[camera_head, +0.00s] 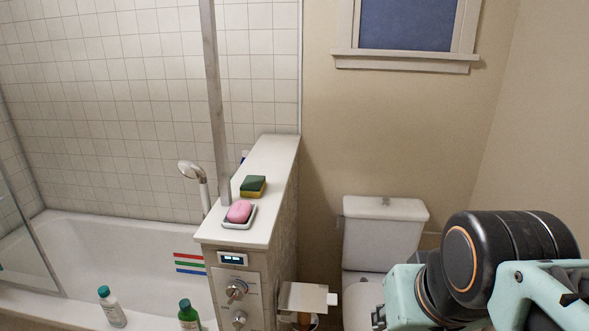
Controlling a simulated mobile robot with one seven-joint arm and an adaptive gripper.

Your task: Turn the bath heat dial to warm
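A light control panel (227,279) is on the front end of the half-wall beside the bath. It carries two round silver dials, an upper dial (236,289) and a lower dial (239,319) near the bottom edge. Small marks surround the dials, but they are too small to read, so I cannot tell which one is the heat dial or where it points. A small lit display (233,258) is above them. My arm's teal and black links fill the lower right, well to the right of the panel. My gripper's fingers do not show.
The white bathtub (110,245) is at left, with bottles (189,315) (111,306) at its near edge. A pink soap (239,212) and a sponge (253,186) lie on the ledge beside a vertical post (214,100). A paper holder (305,297) juts out between panel and toilet (384,220).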

